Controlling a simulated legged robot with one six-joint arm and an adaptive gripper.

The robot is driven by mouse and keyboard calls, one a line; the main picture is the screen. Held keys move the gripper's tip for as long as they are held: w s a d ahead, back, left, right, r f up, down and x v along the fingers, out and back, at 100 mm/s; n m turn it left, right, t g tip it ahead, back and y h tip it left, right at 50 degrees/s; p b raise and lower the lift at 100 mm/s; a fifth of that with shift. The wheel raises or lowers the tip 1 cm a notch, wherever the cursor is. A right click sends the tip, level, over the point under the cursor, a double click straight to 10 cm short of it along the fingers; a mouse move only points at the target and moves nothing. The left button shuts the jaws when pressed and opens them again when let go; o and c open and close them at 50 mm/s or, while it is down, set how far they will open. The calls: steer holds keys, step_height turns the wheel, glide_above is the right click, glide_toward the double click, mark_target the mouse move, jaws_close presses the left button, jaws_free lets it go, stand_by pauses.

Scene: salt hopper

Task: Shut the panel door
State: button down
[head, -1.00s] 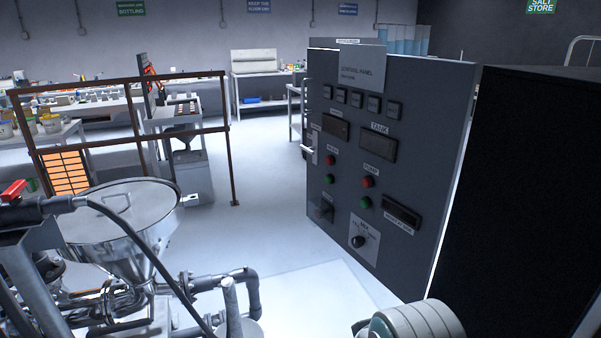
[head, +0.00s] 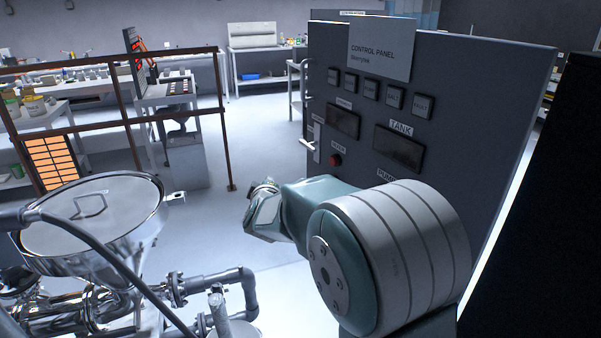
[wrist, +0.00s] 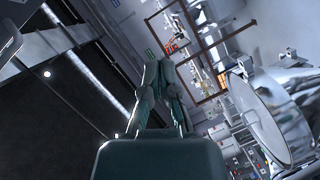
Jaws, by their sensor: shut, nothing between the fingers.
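The grey panel door (head: 460,95), labelled CONTROL PANEL, stands ajar in the head view. A bright gap runs down its right side, between it and the black cabinet (head: 565,220). A pale handle (head: 308,143) sits on its left edge. My arm covers its lower part, including most of the lower buttons. In the wrist view my gripper (wrist: 163,66) is shut and empty, its fingers together, apart from any handle I can make out. I cannot make out its fingertips in the head view.
A shiny steel hopper (head: 90,215) with pipes and a hose stands at the lower left. A brown railing (head: 228,130) is behind it, with cluttered benches beyond. The pale floor left of the door (head: 270,140) is clear.

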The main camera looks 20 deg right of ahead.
steer(key=w+d+f+n+h, duration=0.1)
steer(key=w+d+f+h, duration=0.25)
steer(key=f+h, duration=0.25)
steer(key=s+d+x, duration=0.1)
steer(key=d+x, duration=0.1)
steer(key=x, duration=1.1)
steer(key=shift+s+d+f+n, duration=0.25)
steer(key=shift+d+f+n, duration=0.1)
steer(key=shift+d, duration=0.2)
